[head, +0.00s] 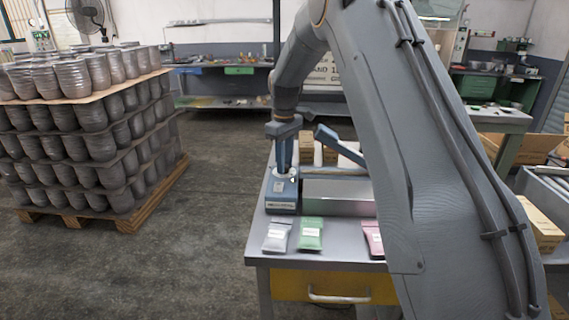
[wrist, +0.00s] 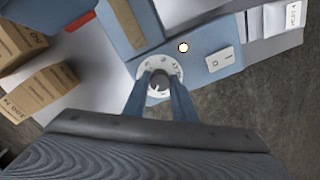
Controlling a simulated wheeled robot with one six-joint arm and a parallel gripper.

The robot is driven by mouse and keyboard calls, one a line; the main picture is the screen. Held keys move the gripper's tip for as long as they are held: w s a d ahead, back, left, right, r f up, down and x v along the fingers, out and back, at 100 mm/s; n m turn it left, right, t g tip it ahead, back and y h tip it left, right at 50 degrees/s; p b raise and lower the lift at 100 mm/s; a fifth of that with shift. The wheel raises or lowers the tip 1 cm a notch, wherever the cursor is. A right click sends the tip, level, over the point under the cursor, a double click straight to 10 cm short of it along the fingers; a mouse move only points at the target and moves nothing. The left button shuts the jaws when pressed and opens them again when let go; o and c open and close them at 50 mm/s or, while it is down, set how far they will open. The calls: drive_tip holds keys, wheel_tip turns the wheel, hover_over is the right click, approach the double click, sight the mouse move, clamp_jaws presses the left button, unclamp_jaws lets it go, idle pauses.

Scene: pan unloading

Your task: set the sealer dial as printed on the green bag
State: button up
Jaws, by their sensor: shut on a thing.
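The sealer (head: 281,191) is a blue box with a long metal body, standing on the grey table. Its dial (wrist: 158,84) is a dark knob with a white mark on a pale round plate with markings too small to read. My gripper (wrist: 159,84) points down over the plate, its two blue fingers shut on the dial. In the head view my gripper (head: 284,170) hides most of the dial. The green bag (head: 311,234) lies flat at the table's front, with a white label whose print is too small to read.
A grey-white bag (head: 277,236) and a pink bag (head: 373,239) lie either side of the green bag. A white lamp (wrist: 183,47) and a rocker switch (wrist: 219,59) sit beside the dial. Cardboard boxes (wrist: 42,92) stand behind the sealer. A loaded pallet (head: 90,208) stands left, across open floor.

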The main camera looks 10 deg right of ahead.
drive_tip(key=n, duration=0.3)
drive_tip(key=shift+n, duration=2.2)
drive_tip(key=o, duration=1)
drive_tip(key=shift+o, duration=0.2)
drive_tip(key=shift+r+b, duration=1.2)
drive_tip(key=shift+r, duration=2.75)
